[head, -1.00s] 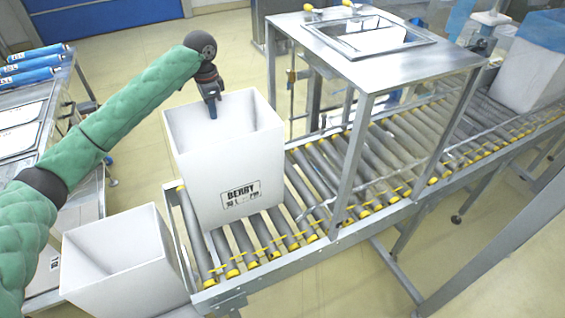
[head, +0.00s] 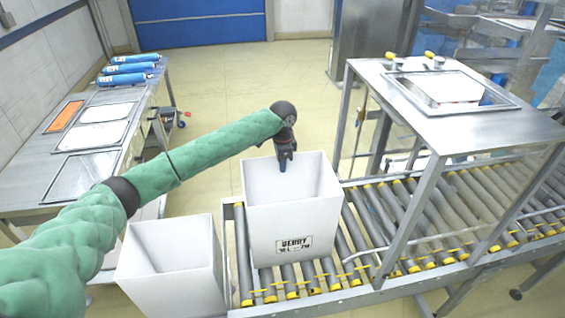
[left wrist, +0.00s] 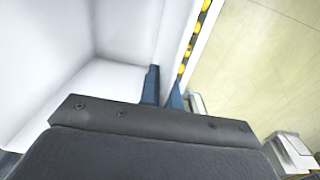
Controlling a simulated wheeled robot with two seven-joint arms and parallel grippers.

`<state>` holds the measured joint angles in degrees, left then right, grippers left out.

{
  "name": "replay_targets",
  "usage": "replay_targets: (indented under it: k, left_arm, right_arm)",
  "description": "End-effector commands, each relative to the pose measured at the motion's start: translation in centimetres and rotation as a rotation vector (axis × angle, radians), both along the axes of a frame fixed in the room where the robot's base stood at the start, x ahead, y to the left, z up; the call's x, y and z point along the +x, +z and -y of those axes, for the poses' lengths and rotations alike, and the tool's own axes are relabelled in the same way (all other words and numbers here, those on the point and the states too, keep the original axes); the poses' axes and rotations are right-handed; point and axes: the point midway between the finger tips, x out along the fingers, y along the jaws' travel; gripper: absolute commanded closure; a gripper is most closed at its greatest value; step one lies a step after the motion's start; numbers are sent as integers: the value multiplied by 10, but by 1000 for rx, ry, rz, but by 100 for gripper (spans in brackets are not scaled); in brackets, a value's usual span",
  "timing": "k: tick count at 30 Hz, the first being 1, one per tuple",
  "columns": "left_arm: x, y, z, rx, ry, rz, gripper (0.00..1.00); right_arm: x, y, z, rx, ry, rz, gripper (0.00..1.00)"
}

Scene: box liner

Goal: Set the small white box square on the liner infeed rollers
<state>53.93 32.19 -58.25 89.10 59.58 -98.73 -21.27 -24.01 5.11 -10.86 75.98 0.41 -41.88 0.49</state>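The small white box (head: 292,222) is an open-topped carton with a black "BERRY" label on its near face. It stands upright on the infeed rollers (head: 243,262), near their left end, with its near face roughly in line with the front rail. My left gripper (head: 283,163) reaches down at the box's far wall. In the left wrist view its blue fingers (left wrist: 164,92) are on either side of the thin wall, close together, and look shut on it. The fingertips' contact is partly hidden. My right gripper is not in view.
A second open white box (head: 170,260) stands left of the roller end. A steel frame with a top plate (head: 455,95) spans the rollers to the right. A steel table (head: 40,180) with trays and blue rolls is at the left. Open floor lies behind the box.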

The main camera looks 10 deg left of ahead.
Motion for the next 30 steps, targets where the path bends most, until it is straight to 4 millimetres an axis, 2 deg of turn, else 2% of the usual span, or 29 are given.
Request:
replay_targets:
  k: [10,14,23,27,30]
  left_arm:
    - [0,-2,0,-1,0,0,100]
    - [0,-3,0,-1,0,0,74]
    - [0,-2,0,-1,0,0,74]
    - [1,4,0,-1,0,2,74]
    - [1,15,0,-2,-1,3,74]
  right_arm:
    - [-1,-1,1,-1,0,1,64]
    - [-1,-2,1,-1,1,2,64]
    - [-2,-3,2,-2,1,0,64]
    - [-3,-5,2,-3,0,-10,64]
    - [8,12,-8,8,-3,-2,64]
